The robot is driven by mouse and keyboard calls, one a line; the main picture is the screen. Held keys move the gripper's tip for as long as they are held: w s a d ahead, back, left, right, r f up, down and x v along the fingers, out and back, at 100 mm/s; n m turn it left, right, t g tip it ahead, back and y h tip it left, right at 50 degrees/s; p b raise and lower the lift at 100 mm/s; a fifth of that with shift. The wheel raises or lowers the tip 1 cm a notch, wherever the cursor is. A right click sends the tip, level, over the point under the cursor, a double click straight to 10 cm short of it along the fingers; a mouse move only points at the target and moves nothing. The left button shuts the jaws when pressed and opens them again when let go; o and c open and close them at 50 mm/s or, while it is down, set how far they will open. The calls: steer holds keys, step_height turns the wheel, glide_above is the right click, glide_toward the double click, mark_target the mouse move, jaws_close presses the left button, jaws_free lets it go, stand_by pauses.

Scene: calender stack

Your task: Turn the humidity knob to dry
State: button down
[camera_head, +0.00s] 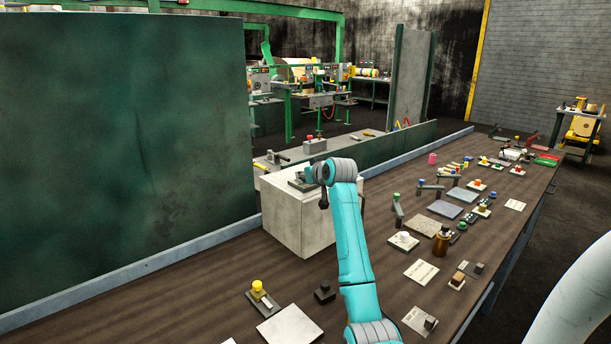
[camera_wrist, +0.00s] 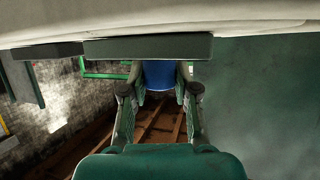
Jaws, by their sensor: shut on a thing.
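A blue knob-like piece (camera_wrist: 158,74) shows in the wrist view, under the edge of a dark plate (camera_wrist: 148,47). My gripper (camera_wrist: 160,82) has one finger on each side of it and is shut on it. In the head view my gripper (camera_head: 322,198) is at the top of a pale box (camera_head: 305,222) on the bench, by a small panel (camera_head: 298,184). My arm hides much of that spot, and the blue piece does not show there. I cannot read any label or the knob's setting.
The wooden bench (camera_head: 205,279) carries several small switches, plates and knobs to the right of my arm. A yellow-topped control (camera_head: 258,287) and a dark block (camera_head: 324,291) stand in front of the box. A large green panel (camera_head: 120,150) rises at the left.

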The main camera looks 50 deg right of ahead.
steer(key=m+g+h, duration=0.5)
steer(key=m, duration=0.1)
steer(key=shift+w+a+m+g+h, duration=0.15)
steer(key=shift+w+m+g+h, duration=0.05)
steer(key=shift+m+g+h, duration=0.2)
steer(key=m+g+h, duration=0.1)
steer(key=m+g, duration=0.4)
steer(key=g, duration=0.1)
steer(key=shift+m, duration=0.4)
steer(key=shift+g, duration=0.5)
steer(key=c, duration=0.9)
jaws_free()
steer(key=shift+o, duration=0.2)
steer(key=v, duration=1.1)
steer(key=shift+a, duration=0.45)
